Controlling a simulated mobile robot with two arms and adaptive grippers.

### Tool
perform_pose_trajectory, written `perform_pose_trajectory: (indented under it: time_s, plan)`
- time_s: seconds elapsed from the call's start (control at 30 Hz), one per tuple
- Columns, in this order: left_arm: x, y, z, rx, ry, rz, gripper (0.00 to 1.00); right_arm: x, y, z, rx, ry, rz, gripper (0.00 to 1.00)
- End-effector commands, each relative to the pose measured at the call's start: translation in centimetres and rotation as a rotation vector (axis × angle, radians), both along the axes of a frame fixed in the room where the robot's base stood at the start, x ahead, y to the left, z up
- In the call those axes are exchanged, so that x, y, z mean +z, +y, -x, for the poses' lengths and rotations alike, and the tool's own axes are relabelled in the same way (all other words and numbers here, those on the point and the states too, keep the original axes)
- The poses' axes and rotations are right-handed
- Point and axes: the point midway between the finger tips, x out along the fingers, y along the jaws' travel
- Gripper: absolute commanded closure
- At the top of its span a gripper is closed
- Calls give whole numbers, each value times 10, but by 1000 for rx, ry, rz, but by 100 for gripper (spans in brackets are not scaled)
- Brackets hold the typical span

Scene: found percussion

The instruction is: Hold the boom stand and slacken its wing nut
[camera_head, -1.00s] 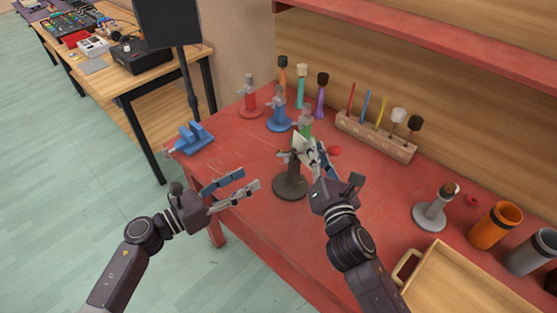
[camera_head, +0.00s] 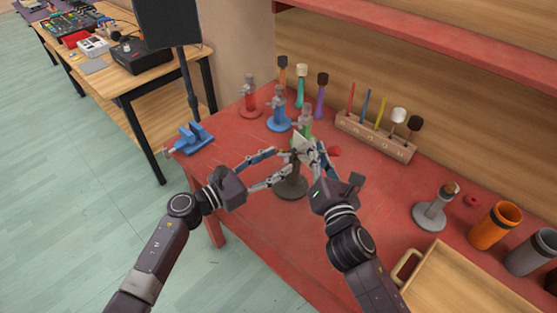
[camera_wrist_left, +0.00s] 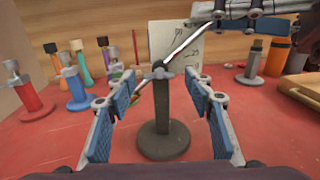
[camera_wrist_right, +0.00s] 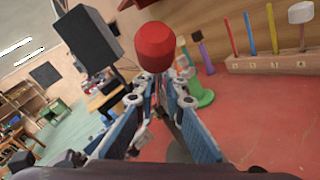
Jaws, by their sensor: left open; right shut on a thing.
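The boom stand has a dark round base (camera_head: 291,187) on the red bench and an upright post, clear in the left wrist view (camera_wrist_left: 162,108). A thin slanted rod crosses the post's top, where a small grey wing nut (camera_wrist_left: 161,73) shows. My right gripper (camera_head: 313,149) is shut on the upper part of the rod; a red end piece (camera_wrist_right: 155,46) sticks out beyond its fingers. My left gripper (camera_head: 279,165) is open. Its fingers point at the post from the left and stand on either side of it in the left wrist view, apparently not touching.
A pale card (camera_wrist_left: 172,42) stands behind the post. Red (camera_head: 250,100), blue (camera_head: 279,112) and green (camera_head: 305,125) stands are close behind. A blue vise (camera_head: 194,138) is at the left edge. A mallet rack (camera_head: 375,137) is at the back; a wooden tray (camera_head: 455,275) is front right.

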Motion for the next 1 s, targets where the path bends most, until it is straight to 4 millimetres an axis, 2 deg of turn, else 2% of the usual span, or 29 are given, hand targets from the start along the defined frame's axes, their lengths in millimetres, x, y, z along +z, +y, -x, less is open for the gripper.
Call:
perform_pose_trajectory:
  time_s: [0.17, 0.47, 0.83, 1.0]
  plan:
    - [0, -12, -7, 0, -1, 1, 52, -4, -1, 0, -3, 9, 0, 100]
    - [0, -13, -8, 0, 1, -1, 52, -4, -1, 0, -2, 10, 0, 100]
    - [0, -13, -8, -2, 1, 1, 93, -5, -1, 0, -2, 10, -1, 100]
    - [0, -13, -7, -3, 6, 4, 94, -5, -1, 0, -2, 10, -1, 100]
